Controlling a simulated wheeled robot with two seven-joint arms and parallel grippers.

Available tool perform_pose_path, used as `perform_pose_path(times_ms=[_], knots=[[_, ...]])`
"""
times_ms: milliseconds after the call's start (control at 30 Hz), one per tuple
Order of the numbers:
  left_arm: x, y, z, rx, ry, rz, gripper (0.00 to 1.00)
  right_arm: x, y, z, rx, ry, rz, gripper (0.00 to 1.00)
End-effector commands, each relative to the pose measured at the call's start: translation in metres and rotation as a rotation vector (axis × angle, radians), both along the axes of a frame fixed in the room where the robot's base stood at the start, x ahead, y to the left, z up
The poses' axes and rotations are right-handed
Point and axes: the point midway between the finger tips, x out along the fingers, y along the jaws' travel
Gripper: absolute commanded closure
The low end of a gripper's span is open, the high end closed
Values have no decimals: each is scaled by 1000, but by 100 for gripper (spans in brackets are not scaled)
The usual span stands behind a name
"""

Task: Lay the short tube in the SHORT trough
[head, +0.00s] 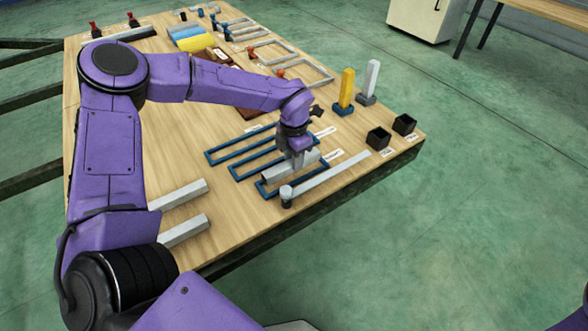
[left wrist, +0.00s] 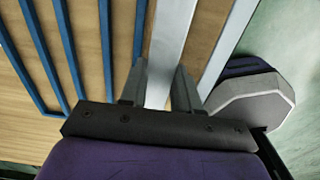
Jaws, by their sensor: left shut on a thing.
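My left gripper (head: 297,163) is shut on a light grey tube (head: 276,172), low over the front blue troughs. In the left wrist view the tube (left wrist: 172,40) runs between the fingers of my left gripper (left wrist: 160,88), roughly parallel to the blue rails. The blue-railed troughs lie on the table; the frontmost one (head: 263,190) is close beside or under the tube. I cannot tell whether the tube touches the table or sits between rails. The white labels (head: 333,156) are too small to read.
Two grey tubes (head: 183,230) lie at the near left. A yellow post (head: 346,88), a grey post (head: 371,78) and black boxes (head: 378,138) stand right.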

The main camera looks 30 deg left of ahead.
Motion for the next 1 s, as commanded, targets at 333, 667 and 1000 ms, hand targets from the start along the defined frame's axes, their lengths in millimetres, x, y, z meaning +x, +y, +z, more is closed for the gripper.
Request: perform_pose_path(times_ms=[333, 667, 1000], knots=[[7, 2, -38, -1, -2, 0, 100, 0, 0, -14, 0, 0, 0, 57], [6, 2, -40, 0, -1, 0, 44, 0, 0, -14, 0, 0, 0, 57], [7, 2, 5, -1, -5, 1, 43, 0, 0, 4, 0, 0, 0, 57]])
